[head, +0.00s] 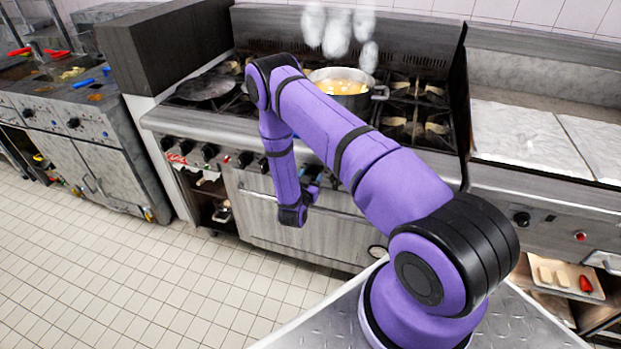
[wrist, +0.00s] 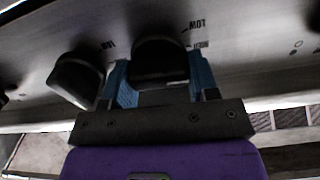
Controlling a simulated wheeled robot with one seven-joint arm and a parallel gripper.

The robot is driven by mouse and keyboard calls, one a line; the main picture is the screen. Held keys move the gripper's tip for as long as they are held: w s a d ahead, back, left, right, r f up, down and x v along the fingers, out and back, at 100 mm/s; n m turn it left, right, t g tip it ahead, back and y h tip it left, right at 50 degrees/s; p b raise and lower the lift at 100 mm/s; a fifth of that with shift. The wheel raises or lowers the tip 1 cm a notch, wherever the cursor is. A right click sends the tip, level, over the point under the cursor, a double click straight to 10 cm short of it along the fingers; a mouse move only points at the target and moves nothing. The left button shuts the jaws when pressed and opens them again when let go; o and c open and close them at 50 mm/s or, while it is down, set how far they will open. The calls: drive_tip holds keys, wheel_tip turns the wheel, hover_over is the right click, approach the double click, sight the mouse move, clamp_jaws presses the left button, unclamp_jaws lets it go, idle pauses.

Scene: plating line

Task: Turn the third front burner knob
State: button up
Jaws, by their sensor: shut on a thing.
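A row of black burner knobs runs along the steel front of the range (head: 185,124); several show left of my arm in the head view, such as one knob (head: 209,151). In the wrist view my gripper (wrist: 160,78) has its blue fingers on either side of a black knob (wrist: 158,56), shut on it. A neighbouring knob (wrist: 76,78) stands free just left of the fingers. The panel lettering looks upside down there. In the head view my arm hides most of the gripped knob, so I cannot tell its place in the row.
A steaming pot of yellowish food (head: 342,88) and a dark pan (head: 206,86) sit on the burners. The oven door (head: 262,210) lies below the knobs. A griddle (head: 530,135) stands to the right and a fryer unit (head: 75,125) to the left. The tiled floor in front is clear.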

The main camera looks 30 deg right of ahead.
drive_tip(key=n, duration=0.5)
drive_tip(key=shift+w+a, duration=0.1)
drive_tip(key=shift+n, duration=0.4)
idle(0.3)
drive_tip(key=o, duration=0.9)
drive_tip(key=v, duration=1)
drive_tip(key=shift+s+a, duration=0.3)
